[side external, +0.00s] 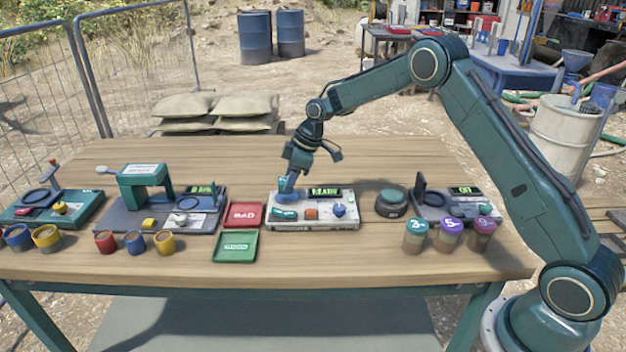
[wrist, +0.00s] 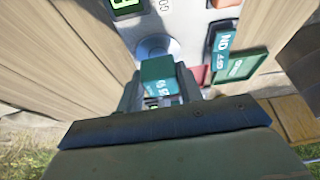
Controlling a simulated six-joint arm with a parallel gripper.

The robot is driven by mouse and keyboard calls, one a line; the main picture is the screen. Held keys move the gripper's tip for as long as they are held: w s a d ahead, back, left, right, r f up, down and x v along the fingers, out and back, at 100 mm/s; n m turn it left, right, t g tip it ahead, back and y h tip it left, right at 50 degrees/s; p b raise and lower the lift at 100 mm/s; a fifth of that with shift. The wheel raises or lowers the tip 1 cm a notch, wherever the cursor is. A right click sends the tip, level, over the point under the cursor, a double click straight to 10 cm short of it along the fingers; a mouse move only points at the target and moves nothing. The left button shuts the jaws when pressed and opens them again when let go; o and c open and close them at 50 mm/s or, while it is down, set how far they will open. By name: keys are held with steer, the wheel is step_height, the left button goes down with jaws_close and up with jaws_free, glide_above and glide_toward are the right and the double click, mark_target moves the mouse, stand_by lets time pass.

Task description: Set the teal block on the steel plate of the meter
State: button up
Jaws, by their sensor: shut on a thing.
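The teal block (wrist: 158,72), with white marks on it, sits between the fingers of my gripper (wrist: 160,88) in the wrist view. My gripper (side external: 287,181) is shut on it in the side view, above the left part of the meter (side external: 352,222), whose display reads READY. The block (side external: 284,184) is small and partly covered by the fingers there. The round steel plate (side external: 289,198) lies just under the block. In the wrist view the plate (wrist: 150,45) shows just beyond the block, which hides part of it. I cannot tell whether block and plate touch.
A teal ON/OFF switch (side external: 286,214), an orange button (side external: 311,213) and a blue knob (side external: 339,210) sit on the meter. Red BAD (side external: 245,215) and green GOOD (side external: 235,247) trays lie left of it. A dark round button (side external: 391,202) stands right.

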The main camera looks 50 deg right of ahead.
steer(key=shift+f, duration=1.05)
stand_by(0.4)
steer(key=o, duration=1.5)
steer(key=shift+r, duration=0.1)
steer(key=shift+r, duration=3.65)
steer(key=shift+r, duration=0.1)
